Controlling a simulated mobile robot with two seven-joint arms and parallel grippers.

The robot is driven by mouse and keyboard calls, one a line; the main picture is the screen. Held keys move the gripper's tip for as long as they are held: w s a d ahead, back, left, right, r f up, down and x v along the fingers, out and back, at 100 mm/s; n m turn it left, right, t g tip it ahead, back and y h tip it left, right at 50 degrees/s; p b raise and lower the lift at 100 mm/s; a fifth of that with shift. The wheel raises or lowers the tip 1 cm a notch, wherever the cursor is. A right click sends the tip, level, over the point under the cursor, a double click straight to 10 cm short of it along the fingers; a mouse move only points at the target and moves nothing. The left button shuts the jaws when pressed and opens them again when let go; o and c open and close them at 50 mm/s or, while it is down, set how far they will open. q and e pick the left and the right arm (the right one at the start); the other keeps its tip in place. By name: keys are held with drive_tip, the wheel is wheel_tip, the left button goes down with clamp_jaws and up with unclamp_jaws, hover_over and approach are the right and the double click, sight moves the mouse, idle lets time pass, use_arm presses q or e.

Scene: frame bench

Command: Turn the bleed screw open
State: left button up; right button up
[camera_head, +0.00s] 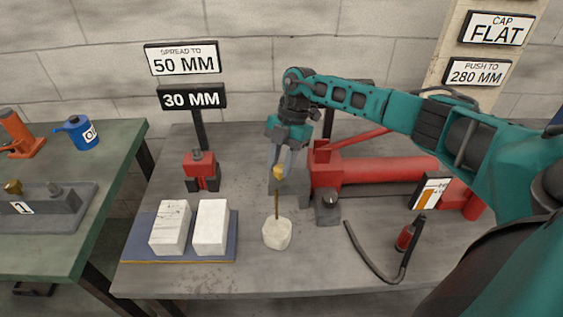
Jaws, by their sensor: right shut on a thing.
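My right gripper (281,164) is at the middle of the bench, pointing down. It is shut on a small yellow, brass-like piece (278,173), which looks like the bleed screw, in front of a grey block (293,189) at the left end of the red cylinder (375,170). The fingers partly hide the piece. A thin brown line (277,203) runs from below it down to a white cup (277,236) on the bench. I cannot tell whether the line is liquid or a rod. My left gripper is not in view.
A red and black tool (201,170) and two white blocks (211,227) on a blue mat (140,243) stand left. A black hose (365,258) lies right. On the side table (95,215) are a blue oil can (78,132) and a grey fixture (50,208).

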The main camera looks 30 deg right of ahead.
sight(280, 165)
drive_tip(key=n, duration=0.2)
drive_tip(key=n+g+h+b, duration=0.1)
drive_tip(key=n, duration=0.2)
drive_tip(key=shift+w+g, duration=0.15)
drive_tip(key=shift+g, duration=0.15)
drive_tip(key=shift+n, duration=0.4)
drive_tip(key=o, duration=1)
drive_tip(key=shift+o, duration=0.2)
drive_tip(key=shift+r, duration=0.1)
wheel_tip(280, 165, up, 20)
drive_tip(key=shift+p, duration=0.4)
drive_tip(key=shift+a, duration=0.1)
